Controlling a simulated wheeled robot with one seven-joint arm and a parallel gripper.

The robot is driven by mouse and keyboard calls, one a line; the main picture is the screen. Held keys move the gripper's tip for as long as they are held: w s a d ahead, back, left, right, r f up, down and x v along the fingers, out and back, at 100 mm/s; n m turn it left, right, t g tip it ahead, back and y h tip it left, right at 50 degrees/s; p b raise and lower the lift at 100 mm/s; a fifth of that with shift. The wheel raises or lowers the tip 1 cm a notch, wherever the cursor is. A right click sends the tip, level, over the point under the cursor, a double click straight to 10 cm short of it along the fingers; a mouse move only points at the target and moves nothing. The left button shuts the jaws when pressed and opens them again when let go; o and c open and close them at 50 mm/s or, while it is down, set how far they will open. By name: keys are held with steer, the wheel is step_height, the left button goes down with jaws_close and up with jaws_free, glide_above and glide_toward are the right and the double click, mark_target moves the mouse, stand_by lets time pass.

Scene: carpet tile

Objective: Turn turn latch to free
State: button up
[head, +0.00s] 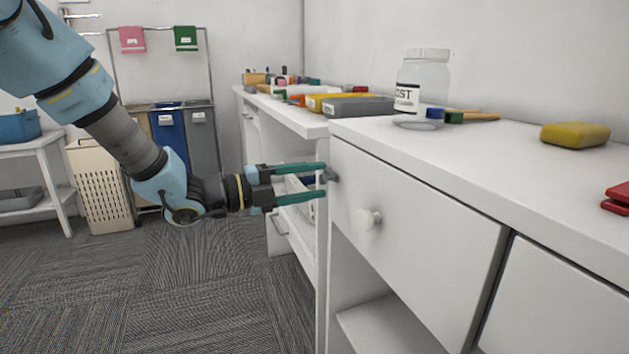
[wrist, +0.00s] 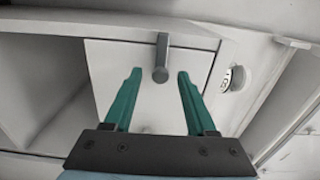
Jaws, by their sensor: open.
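The turn latch (wrist: 161,58) is a small grey bar with a rounded end. In the wrist view it hangs from the cabinet's upper frame and overlaps the white panel (wrist: 150,100) below. In the head view the latch (head: 330,174) shows small and grey at the cabinet's left front edge, partly beside my fingertips. My gripper (head: 322,180) is open, with two green fingers pointing at it. In the wrist view my gripper (wrist: 160,73) has its fingertips on either side of the latch's lower end, with gaps showing. I cannot tell whether they reach its depth.
A clear jar (head: 424,80), a yellow sponge (head: 575,134) and a red item (head: 617,198) stand on the countertop. Bins (head: 170,135) stand behind. Carpet floor at left is clear.

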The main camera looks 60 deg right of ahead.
steer(key=shift+s+d, duration=0.25)
steer(key=shift+d, duration=0.05)
steer(key=shift+c, duration=0.4)
jaws_close()
